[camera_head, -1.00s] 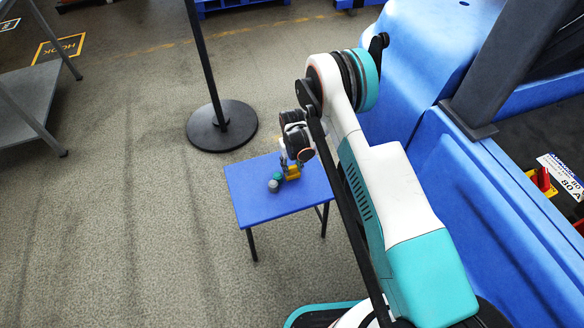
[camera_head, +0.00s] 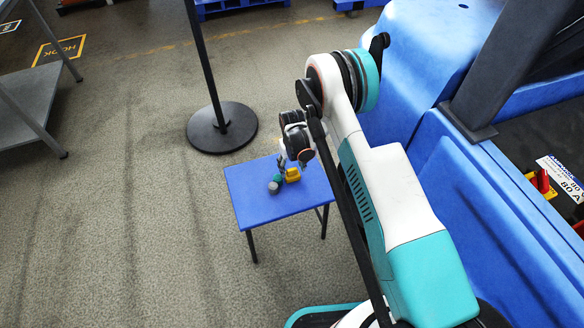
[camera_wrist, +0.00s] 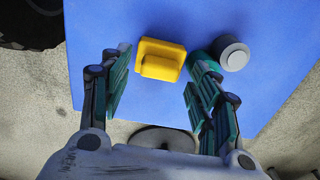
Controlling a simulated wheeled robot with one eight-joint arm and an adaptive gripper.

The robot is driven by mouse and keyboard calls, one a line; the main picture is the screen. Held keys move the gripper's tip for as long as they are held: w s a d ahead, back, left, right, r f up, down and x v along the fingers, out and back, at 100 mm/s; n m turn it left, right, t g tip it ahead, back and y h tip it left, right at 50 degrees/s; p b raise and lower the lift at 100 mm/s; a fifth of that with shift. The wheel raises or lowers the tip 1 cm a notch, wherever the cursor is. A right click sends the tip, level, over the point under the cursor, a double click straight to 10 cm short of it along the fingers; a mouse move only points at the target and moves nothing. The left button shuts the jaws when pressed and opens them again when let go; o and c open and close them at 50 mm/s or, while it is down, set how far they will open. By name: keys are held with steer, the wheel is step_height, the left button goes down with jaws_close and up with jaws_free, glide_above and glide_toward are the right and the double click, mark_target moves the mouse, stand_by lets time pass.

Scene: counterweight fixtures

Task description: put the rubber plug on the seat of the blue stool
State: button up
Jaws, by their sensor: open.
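The blue stool (camera_head: 250,207) stands on the carpet; its flat seat (camera_wrist: 262,95) fills much of the wrist view. A yellow block with a raised knob (camera_wrist: 163,58) rests on the seat, also visible in the head view (camera_head: 293,175). A grey-topped round piece (camera_wrist: 233,55) is right of it, with a teal part or piece beside it, partly behind my right finger. I cannot tell by looks alone which is the rubber plug; the yellow one lies between my fingers. My gripper (camera_wrist: 158,68) is open above the seat, with gaps on both sides of the yellow block.
A black post on a round base (camera_head: 222,127) stands just behind the stool. A grey metal shelf (camera_head: 25,110) is at the left. A large blue body (camera_head: 420,45) stands close on the right. The carpet left of the stool is clear.

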step_height(320, 180, up, 12)
steer(key=p, duration=0.4)
step_height(320, 180, up, 16)
steer(key=t, duration=0.1)
glide_above(292, 169)
steer(key=s+d, duration=0.1)
steer(key=d, duration=0.2)
steer(key=s+d+r+m+t, duration=0.1)
steer(key=s+d+r, duration=0.15)
steer(key=r, duration=0.55)
steer(key=s+d+r+t, duration=0.1)
steer(key=s+d+r, duration=0.1)
steer(key=s+r, duration=0.35)
steer(key=s+d+r+m+t, duration=0.15)
steer(key=s+d+r, duration=0.35)
steer(key=s+r, duration=0.6)
steer(key=s+d+t, duration=0.2)
steer(key=s, duration=1)
steer(key=shift+s+d+r+m+t, duration=0.2)
steer(key=shift+s+d+m+t, duration=0.05)
steer(key=shift+d+m+t, duration=0.1)
